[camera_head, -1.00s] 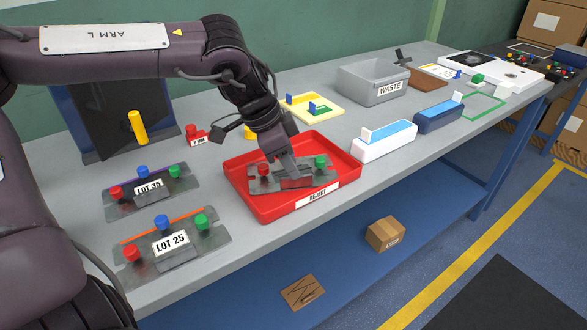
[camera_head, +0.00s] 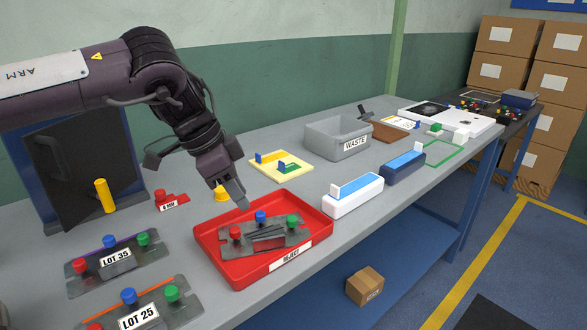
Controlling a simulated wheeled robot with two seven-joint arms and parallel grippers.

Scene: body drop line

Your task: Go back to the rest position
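My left gripper (camera_head: 238,200) hangs over the back edge of the red REJECT tray (camera_head: 240,279), with its fingers pointing down. The fingers look close together and nothing shows between them, but I cannot tell whether they are fully shut. A grey metal plate part (camera_head: 268,241) with red, blue and green knobs lies in the tray, apart from the gripper. My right gripper is not in view.
The LOT 35 plate (camera_head: 117,266) and LOT 25 plate (camera_head: 140,312) lie left of the tray. A red 4 MM block (camera_head: 173,203), a yellow fixture (camera_head: 278,172), a grey WASTE bin (camera_head: 338,139) and a white-blue box (camera_head: 353,195) stand around. Bare table shows between them.

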